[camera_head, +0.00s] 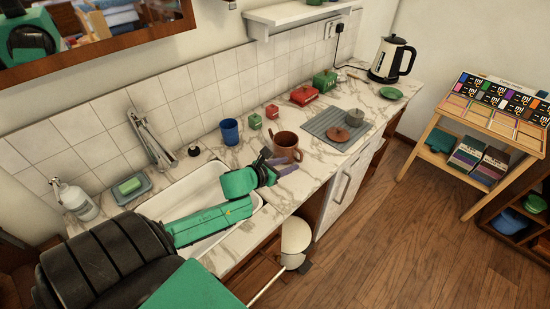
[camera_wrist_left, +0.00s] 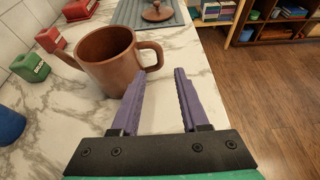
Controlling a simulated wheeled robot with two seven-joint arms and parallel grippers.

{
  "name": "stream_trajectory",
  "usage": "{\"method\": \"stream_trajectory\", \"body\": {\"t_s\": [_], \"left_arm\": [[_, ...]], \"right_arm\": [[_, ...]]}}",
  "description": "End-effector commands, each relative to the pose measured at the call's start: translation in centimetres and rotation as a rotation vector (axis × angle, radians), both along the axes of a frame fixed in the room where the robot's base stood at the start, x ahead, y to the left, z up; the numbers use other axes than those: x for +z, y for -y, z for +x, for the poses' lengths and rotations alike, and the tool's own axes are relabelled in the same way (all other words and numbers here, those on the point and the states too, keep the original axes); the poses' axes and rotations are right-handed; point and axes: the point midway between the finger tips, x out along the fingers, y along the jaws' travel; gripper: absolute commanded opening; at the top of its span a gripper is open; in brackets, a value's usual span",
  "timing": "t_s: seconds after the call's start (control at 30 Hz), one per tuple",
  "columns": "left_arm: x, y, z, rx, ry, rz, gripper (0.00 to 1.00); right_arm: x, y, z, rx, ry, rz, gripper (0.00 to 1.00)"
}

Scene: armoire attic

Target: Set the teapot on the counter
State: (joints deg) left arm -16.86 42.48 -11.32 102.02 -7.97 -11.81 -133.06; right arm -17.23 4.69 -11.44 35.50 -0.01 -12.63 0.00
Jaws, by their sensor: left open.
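The brown teapot (camera_head: 287,147) stands upright and without a lid on the marble counter (camera_head: 310,184), right of the sink. In the left wrist view the teapot (camera_wrist_left: 106,64) has its spout at the left and its handle at the right. My left gripper (camera_head: 272,162) is open and empty, with purple fingers low over the counter. In the wrist view the open gripper (camera_wrist_left: 160,76) points at the handle, which is just ahead of the fingertips. I cannot tell whether they touch. My right gripper is not in view.
My left arm crosses the sink.

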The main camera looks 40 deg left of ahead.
Motion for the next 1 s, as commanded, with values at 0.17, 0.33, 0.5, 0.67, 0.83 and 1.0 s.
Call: {"method": "stream_trajectory", "body": {"t_s": [0.17, 0.33, 0.5, 0.67, 0.83, 1.0], "left_arm": [[1.3, -0.4, -3.6, -0.003, -0.005, 0.001, 0.45], [2.4, -0.7, -5.8, -0.001, -0.002, 0.000, 0.45], [2.9, -0.8, -6.4, -0.001, 0.001, 0.000, 0.45], [2.9, -0.8, -6.4, -0.001, 0.001, 0.000, 0.45], [2.9, -0.9, -6.4, -0.001, 0.001, 0.000, 0.45], [2.8, -0.8, -6.4, -0.001, 0.001, 0.000, 0.45]], "right_arm": [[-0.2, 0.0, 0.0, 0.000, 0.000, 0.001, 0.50], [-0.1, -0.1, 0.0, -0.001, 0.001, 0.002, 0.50], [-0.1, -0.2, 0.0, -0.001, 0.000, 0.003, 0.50], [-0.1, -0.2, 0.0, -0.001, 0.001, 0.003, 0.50], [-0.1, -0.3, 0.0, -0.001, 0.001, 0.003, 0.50], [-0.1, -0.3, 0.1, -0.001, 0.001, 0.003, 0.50]]}}
